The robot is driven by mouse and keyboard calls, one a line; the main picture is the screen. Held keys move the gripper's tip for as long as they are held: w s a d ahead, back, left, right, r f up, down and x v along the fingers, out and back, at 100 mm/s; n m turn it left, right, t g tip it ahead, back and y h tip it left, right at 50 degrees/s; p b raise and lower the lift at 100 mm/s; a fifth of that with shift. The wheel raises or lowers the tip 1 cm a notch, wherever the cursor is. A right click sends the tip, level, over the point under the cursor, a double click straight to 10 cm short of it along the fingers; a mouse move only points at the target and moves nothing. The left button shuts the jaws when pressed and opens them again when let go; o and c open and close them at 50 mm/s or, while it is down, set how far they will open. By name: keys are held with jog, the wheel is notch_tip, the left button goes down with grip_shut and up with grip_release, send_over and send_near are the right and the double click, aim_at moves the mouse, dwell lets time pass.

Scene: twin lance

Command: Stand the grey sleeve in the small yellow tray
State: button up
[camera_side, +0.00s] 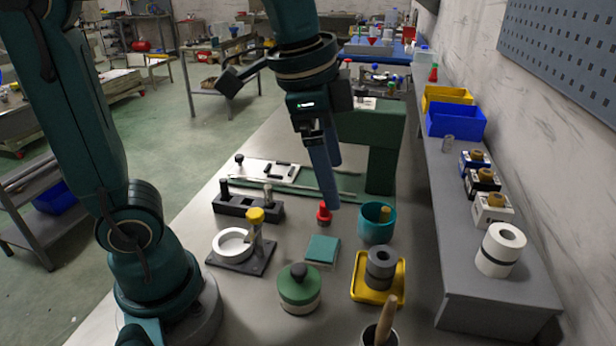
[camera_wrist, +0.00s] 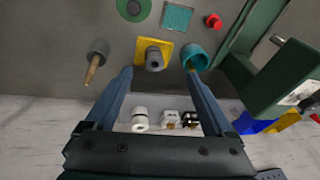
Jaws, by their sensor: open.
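The grey sleeve (camera_side: 381,264) stands upright in the small yellow tray (camera_side: 361,292). It has a dark band around its middle and an open top. In the wrist view the sleeve (camera_wrist: 154,58) also sits within the yellow tray (camera_wrist: 140,45). My gripper (camera_side: 331,190) is open and empty, raised above the bench, behind and to the left of the sleeve in the side view. In the wrist view my two fingertips (camera_wrist: 156,74) show apart, with the sleeve lying between their lines of sight. Nothing touches the sleeve except the tray.
A teal cup (camera_side: 377,224) stands just behind the tray, and a grey cup with a wooden handle (camera_side: 386,322) in front. A green-topped round jar (camera_side: 299,288) and a teal square block (camera_side: 322,250) are to its left. A green post (camera_side: 383,160) rises behind.

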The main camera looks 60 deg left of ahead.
jog(key=s+a+f+n+t, duration=0.2)
jog(key=s+f+n, duration=0.2)
jog(key=s+n, duration=0.3)
jog(key=shift+s+f+n+t, duration=0.2)
jog(key=shift+s+n+t, duration=0.1)
dwell(0.8)
